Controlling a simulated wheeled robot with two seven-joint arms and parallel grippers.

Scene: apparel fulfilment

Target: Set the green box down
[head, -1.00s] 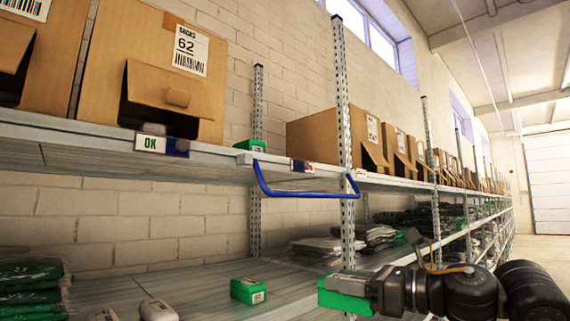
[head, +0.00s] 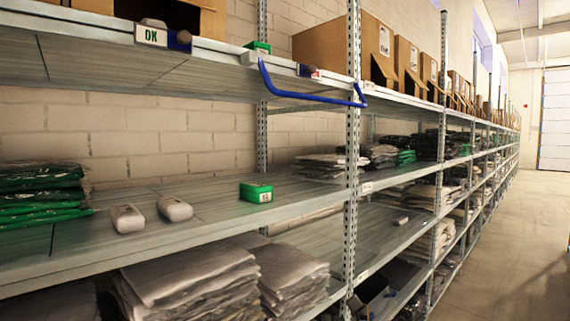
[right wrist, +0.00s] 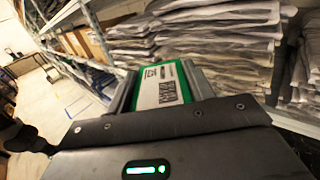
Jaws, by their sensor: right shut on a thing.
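In the right wrist view, my right gripper (right wrist: 160,84) is shut on a green box (right wrist: 146,73) with a white barcode label facing the camera. Stacks of grey-white bagged garments (right wrist: 225,45) stand just beyond the box. I cannot tell whether the box touches a surface below. In the head view, another green box (head: 256,193) rests on the middle shelf (head: 215,222), right of two small white rounded items. One more green box (head: 258,47) sits on the upper shelf. Neither gripper shows in the head view.
A blue bar handle (head: 310,96) juts out from the upper shelf edge. Green bagged garments (head: 40,190) lie at left on the middle shelf. Cartons (head: 330,48) line the upper shelf. The aisle floor (head: 500,240) at right is clear.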

